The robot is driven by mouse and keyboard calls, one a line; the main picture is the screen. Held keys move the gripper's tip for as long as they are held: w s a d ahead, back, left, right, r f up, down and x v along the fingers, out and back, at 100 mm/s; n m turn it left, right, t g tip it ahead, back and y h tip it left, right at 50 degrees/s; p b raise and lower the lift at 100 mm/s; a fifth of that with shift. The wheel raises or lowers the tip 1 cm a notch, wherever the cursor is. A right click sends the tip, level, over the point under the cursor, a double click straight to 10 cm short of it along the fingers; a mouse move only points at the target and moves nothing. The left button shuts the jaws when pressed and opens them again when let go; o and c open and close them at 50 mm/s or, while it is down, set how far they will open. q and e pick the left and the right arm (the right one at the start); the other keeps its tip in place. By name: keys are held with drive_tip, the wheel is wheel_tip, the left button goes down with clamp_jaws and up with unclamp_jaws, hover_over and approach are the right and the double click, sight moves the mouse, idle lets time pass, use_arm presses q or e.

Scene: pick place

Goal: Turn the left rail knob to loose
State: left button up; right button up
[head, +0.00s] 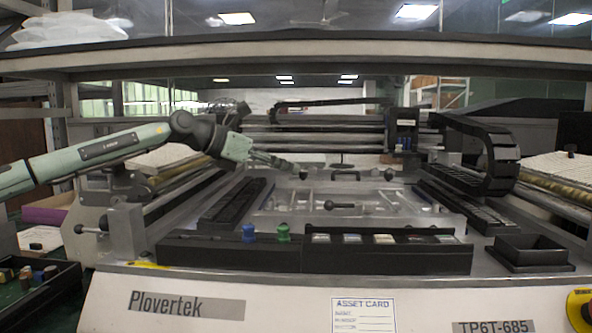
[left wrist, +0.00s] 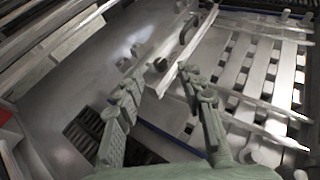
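My left gripper (head: 280,163) reaches in from the left over the machine bed in the head view. Its two fingers show spread apart and empty in the left wrist view (left wrist: 158,82). A small dark round knob (left wrist: 160,64) lies just beyond the fingertips there, near a pale rail (left wrist: 172,77), apart from the fingers. In the head view a dark knob (head: 303,174) stands close to the right of the fingertips.
An empty black bin (head: 528,252) is front right, near a yellow-ringed button (head: 584,308). An overhead beam (head: 300,52) crosses above.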

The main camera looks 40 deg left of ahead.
sight(303, 176)
use_arm(q)
drive_tip(key=shift+x, duration=2.05)
clamp_jaws()
